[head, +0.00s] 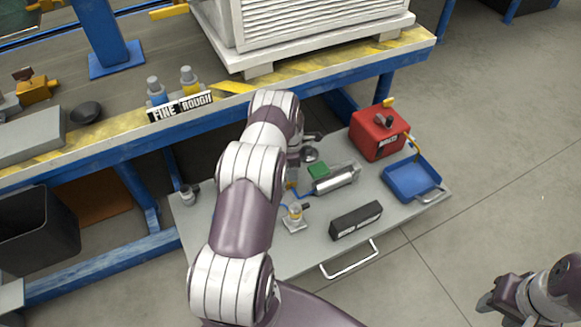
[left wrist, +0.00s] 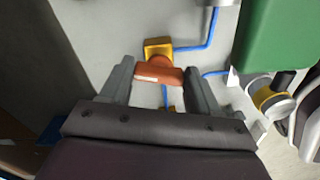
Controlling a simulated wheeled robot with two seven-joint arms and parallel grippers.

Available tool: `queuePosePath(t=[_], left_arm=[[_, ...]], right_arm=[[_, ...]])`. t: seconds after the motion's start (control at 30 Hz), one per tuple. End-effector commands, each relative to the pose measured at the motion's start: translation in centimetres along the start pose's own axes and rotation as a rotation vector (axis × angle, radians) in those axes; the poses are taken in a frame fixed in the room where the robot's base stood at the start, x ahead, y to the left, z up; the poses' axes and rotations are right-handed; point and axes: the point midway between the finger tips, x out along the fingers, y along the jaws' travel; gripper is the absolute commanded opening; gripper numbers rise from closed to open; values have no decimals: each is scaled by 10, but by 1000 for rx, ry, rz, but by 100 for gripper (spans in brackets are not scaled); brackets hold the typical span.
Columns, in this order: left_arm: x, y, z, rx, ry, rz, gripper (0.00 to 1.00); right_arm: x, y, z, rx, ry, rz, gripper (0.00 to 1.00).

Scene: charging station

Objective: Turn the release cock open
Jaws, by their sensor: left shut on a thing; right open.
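The release cock shows in the left wrist view as a yellow block (left wrist: 158,46) with an orange handle (left wrist: 158,73). Blue tubes run from it. My left gripper (left wrist: 160,70) is shut on the orange handle, which lies crosswise between the two fingers. In the head view my left arm hides most of this gripper and the cock; only a small yellow piece (head: 291,186) shows beside the arm. My right gripper (head: 488,301) is open and empty at the lower right, over the floor, away from the board.
The grey board (head: 270,255) also bears a silver cylinder (head: 335,180), a green block (head: 318,171), a small yellow-and-clear fitting (head: 295,215), a black box (head: 356,220), a red box (head: 379,132) and a blue tray (head: 410,180). The workbench edge (head: 110,150) stands behind it.

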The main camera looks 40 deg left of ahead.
Motion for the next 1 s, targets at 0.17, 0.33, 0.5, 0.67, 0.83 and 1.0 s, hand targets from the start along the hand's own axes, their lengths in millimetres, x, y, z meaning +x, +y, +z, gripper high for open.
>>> queuePosePath(t=[0.17, 0.33, 0.5, 0.67, 0.83, 1.0], left_arm=[[0, 1, 0, -127, 0, 0, 31], [0, 1, 0, -222, 0, 0, 31], [0, 2, 0, -283, 0, 0, 31], [0, 2, 0, -313, 0, 0, 31], [0, 2, 0, -324, 0, 0, 31], [0, 2, 0, -325, 0, 0, 31]], right_arm=[[1, 0, 0, 0, 0, 0, 43], [2, 0, 0, 0, 0, 0, 43], [2, 0, 0, 0, 0, 0, 43], [2, 0, 0, 0, 0, 0, 43], [2, 0, 0, 0, 0, 0, 43], [2, 0, 0, 0, 0, 0, 43]])
